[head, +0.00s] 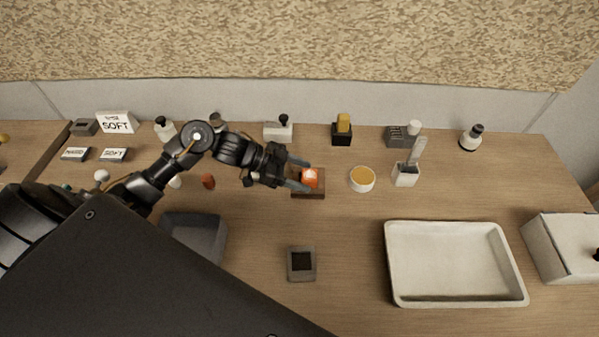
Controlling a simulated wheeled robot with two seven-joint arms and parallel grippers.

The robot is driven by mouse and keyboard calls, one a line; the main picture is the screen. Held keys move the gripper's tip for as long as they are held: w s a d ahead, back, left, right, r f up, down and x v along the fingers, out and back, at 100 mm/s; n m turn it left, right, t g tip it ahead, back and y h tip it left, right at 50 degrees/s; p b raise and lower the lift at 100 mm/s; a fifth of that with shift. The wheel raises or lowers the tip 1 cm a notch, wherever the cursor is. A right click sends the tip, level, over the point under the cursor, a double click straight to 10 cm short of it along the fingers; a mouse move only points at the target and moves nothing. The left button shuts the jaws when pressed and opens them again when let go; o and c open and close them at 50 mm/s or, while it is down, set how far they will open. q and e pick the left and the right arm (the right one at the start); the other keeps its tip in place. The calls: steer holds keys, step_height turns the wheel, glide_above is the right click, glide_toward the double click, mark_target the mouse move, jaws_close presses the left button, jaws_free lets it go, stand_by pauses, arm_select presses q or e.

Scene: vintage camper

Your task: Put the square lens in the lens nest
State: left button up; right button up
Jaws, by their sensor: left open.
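An orange, squarish piece that looks like the square lens (311,178) sits on a small dark brown block (314,194) near the middle of the counter. My left gripper (303,175) is open, with its two fingers pointing right and reaching to the lens, one on its far side and one on its near side. I cannot tell whether they touch it. A grey square block with a dark square recess, which looks like the lens nest (301,277), lies nearer to me, below the brown block in the picture. Its recess appears empty. My right gripper is not in view.
A cream tray (395,286) stands at the right, with a pale box (565,245) beyond it. A grey bin (217,238) is partly hidden by my arm. Small items line the back. Wood between nest and tray is clear.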

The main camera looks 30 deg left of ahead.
arm_select(q)
steer(key=p+v, duration=0.6)
steer(key=v, duration=0.6)
steer(key=shift+w, duration=0.1)
